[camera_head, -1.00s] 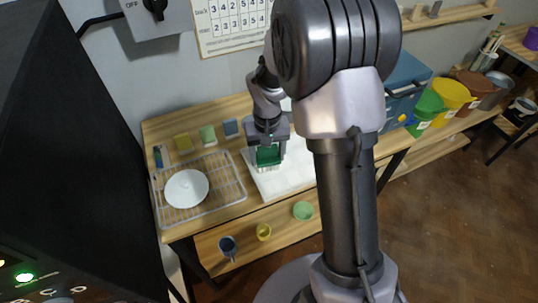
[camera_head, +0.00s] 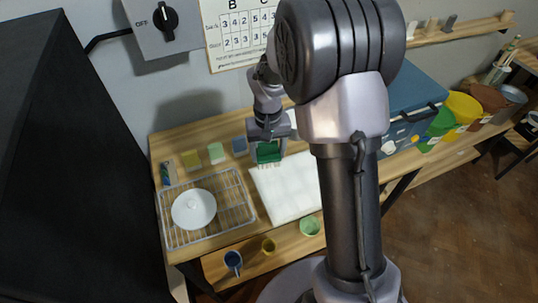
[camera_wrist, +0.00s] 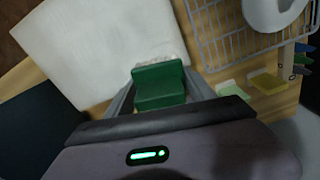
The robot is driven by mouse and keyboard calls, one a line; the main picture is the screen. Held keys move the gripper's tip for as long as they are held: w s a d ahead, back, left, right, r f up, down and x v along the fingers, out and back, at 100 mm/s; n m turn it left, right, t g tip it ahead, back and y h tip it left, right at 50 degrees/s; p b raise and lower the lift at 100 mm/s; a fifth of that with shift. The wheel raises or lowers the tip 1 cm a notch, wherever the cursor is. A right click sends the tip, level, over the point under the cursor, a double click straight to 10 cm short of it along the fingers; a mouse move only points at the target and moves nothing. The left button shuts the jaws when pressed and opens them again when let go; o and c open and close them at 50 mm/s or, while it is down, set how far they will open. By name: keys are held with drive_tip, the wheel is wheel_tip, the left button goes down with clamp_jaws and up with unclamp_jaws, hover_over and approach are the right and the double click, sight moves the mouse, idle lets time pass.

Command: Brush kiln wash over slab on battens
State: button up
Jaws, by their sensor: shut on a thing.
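A white slab (camera_head: 290,190) lies on the wooden table, partly hidden behind my arm; the battens under it cannot be made out. The slab also shows in the wrist view (camera_wrist: 85,45). My gripper (camera_head: 268,143) is shut on a green brush (camera_head: 268,153), seen from above in the wrist view (camera_wrist: 159,87). The pale bristles (camera_wrist: 158,64) point away from my gripper and are at the slab's edge in the wrist view. In the head view the brush is by the slab's far left corner. Whether the bristles touch it cannot be told.
A wire rack (camera_head: 235,199) with a white round plate (camera_head: 193,209) stands left of the slab. Small colour tiles (camera_head: 216,153) line the back.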

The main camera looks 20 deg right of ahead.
drive_tip(key=shift+s+r+p, duration=0.15)
drive_tip(key=shift+r+p, duration=0.15)
drive_tip(key=shift+r, duration=0.35)
drive_tip(key=shift+w+r+p, duration=0.2)
drive_tip(key=shift+r+p, duration=0.4)
drive_tip(key=shift+r, duration=0.05)
drive_tip(key=shift+r+p, duration=1.05)
drive_tip(key=shift+r, duration=0.35)
drive_tip(key=shift+s, duration=0.1)
